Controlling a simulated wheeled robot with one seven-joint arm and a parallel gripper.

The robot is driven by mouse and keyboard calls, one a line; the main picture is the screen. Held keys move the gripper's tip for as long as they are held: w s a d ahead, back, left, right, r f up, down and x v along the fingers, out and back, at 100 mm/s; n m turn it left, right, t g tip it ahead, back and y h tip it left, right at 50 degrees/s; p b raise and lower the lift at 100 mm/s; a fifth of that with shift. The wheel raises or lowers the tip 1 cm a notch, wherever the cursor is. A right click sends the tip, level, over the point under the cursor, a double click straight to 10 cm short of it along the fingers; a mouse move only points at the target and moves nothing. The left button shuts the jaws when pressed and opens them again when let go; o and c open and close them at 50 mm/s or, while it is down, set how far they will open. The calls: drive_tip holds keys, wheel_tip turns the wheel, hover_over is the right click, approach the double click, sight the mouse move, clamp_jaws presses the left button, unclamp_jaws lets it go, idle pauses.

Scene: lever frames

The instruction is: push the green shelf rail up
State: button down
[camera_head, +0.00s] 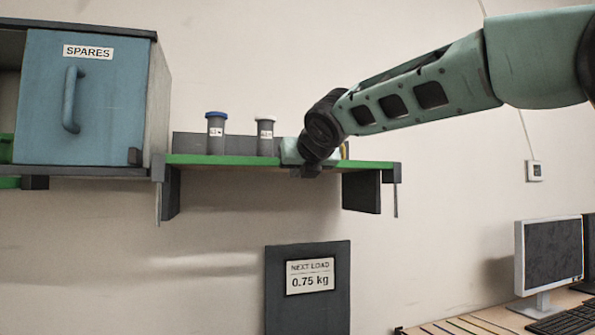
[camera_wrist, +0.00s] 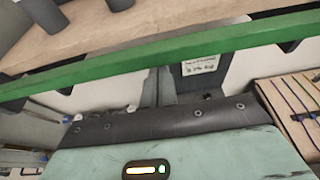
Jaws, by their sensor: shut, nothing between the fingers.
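The green shelf rail (camera_head: 225,160) runs along the front edge of a wall shelf and looks about level. It also crosses the wrist view (camera_wrist: 100,70) as a slanted green bar. My gripper (camera_head: 311,170) is at the right half of the rail, in front of it, and hides part of it. In the wrist view my shut, empty fingers (camera_wrist: 159,80) point up to the rail's lower edge. I cannot tell whether they touch it. Two dark canisters stand on the shelf, one with a blue lid (camera_head: 215,133) and one with a white lid (camera_head: 265,136).
A blue SPARES cabinet (camera_head: 100,105) stands left of the shelf. Dark brackets (camera_head: 361,191) hang below the shelf ends. A dark board (camera_head: 308,305) reads NEXT LOAD 0.75 kg below. A monitor (camera_head: 551,258) stands on a desk at lower right.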

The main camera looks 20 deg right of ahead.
drive_tip(key=shift+r, duration=0.1)
wheel_tip(320, 180, up, 8)
drive_tip(key=p, duration=0.9)
drive_tip(key=shift+r, duration=0.2)
